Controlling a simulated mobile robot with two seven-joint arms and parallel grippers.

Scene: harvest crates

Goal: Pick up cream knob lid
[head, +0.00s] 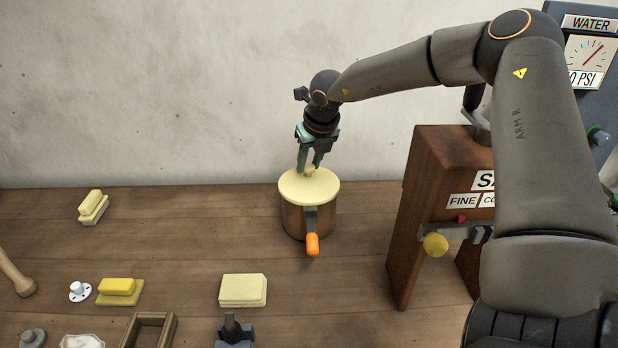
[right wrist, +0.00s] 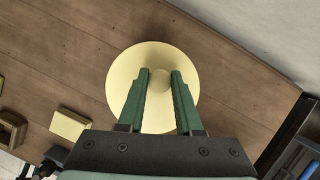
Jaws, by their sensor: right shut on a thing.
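The cream knob lid (head: 322,190) lies on top of a brown round pot (head: 294,220) with an orange-tipped handle (head: 312,243) at its front. My right gripper (head: 310,170) reaches down from above and is shut on the lid's knob. In the right wrist view the lid (right wrist: 120,85) is a pale disc, and the green fingers of my right gripper (right wrist: 161,78) stand on both sides of its round knob. The lid looks level and on the pot's rim; I cannot tell whether there is a small gap.
A wooden dispenser (head: 425,190) stands right of the pot. A pale block (head: 243,290) lies in front of the pot. Yellow blocks (head: 116,287), a small white flanged piece (head: 80,291) and a wooden frame (head: 150,320) lie at left.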

